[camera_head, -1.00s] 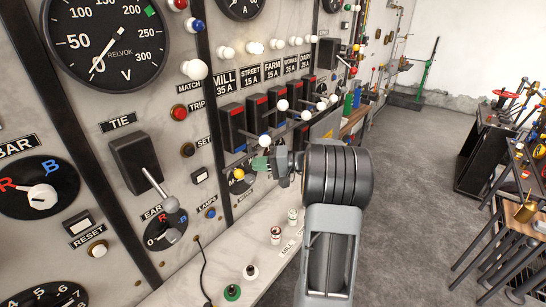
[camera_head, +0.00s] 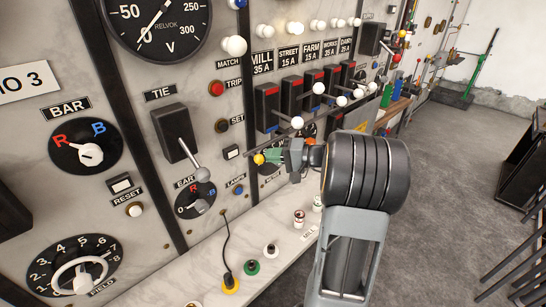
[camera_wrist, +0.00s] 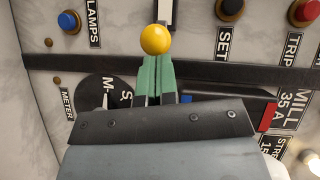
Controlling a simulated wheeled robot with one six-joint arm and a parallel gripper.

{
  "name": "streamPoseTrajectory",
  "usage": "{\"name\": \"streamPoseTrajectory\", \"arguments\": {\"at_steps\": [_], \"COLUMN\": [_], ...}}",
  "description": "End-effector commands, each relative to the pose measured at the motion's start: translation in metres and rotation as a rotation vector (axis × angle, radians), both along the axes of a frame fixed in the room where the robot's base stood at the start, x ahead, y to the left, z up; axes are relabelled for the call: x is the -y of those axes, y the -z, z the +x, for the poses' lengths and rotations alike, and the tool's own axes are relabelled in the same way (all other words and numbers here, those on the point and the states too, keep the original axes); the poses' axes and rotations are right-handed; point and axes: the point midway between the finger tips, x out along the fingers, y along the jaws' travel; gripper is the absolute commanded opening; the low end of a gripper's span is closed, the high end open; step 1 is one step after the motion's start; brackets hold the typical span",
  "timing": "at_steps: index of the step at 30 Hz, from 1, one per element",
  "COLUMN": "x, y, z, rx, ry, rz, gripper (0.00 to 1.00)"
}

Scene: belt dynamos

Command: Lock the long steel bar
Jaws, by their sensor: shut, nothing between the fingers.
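The long steel bar (camera_head: 287,133) seems to be the thin grey bar along the front of the row of black switches in the head view; levers and my gripper hide much of it. A yellow ball knob (camera_head: 259,158) stands at its near left end. The knob also shows in the wrist view (camera_wrist: 155,39). My gripper (camera_head: 272,156) is just right of the knob, with its green-padded fingers shut and empty. In the wrist view the fingertips (camera_wrist: 155,62) are right below the knob; I cannot tell whether they touch it.
Black feeder switches (camera_head: 293,97) with white ball levers stand above and beyond my gripper. A TIE switch (camera_head: 175,134) is to the left. A pale ledge (camera_head: 285,252) with several small terminals runs below. Grey floor (camera_head: 450,180) is open to the right.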

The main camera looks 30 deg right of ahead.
Motion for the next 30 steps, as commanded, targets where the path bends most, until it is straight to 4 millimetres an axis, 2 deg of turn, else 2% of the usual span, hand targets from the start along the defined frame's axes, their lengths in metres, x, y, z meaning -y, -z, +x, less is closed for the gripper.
{"name": "streamPoseTrajectory", "arguments": {"at_steps": [4,17,24,30], "x": [0.001,0.007,0.042,0.070], "y": [0.001,0.000,-0.007,-0.011], "z": [-0.005,-0.004,-0.004,-0.033], "rx": [0.001,0.000,0.003,0.003], "ry": [0.021,0.019,0.014,0.013], "rz": [0.001,0.001,0.000,-0.001], "gripper": [0.00,0.00,0.00,0.00]}}
